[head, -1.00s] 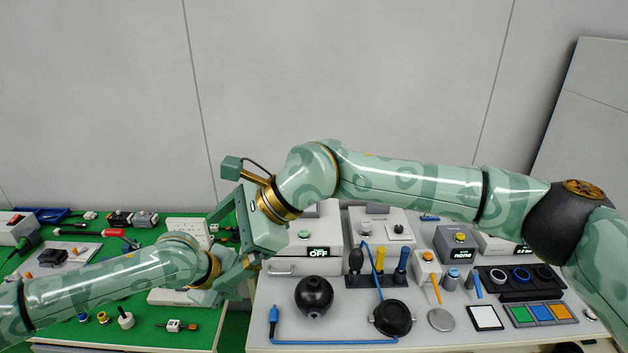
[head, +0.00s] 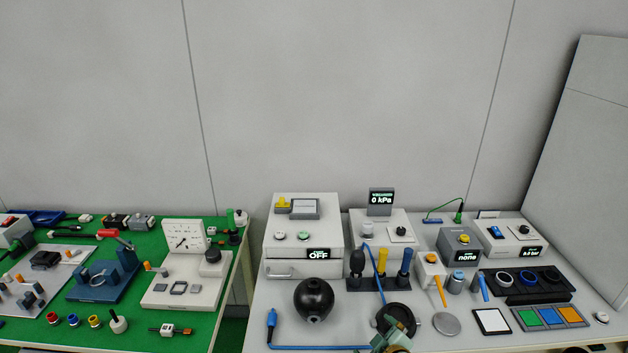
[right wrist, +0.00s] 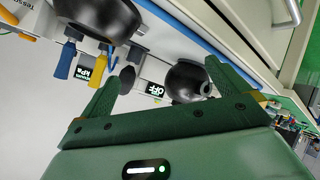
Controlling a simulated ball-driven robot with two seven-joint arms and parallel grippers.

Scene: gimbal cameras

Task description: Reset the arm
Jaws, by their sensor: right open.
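My right gripper (right wrist: 168,88) is open and empty in the right wrist view, its two green fingers spread wide. In the head view only a small green part of my right arm (head: 392,337) shows at the bottom edge, in front of the round black dish. My left arm and gripper are out of view.
A grey table holds a black ball (head: 314,299), a black dish (head: 384,317), an OFF box (head: 303,237), a colour tray (head: 550,317) and a white pad (head: 491,321). A green bench (head: 141,320) with tools stands left. Space above both is clear.

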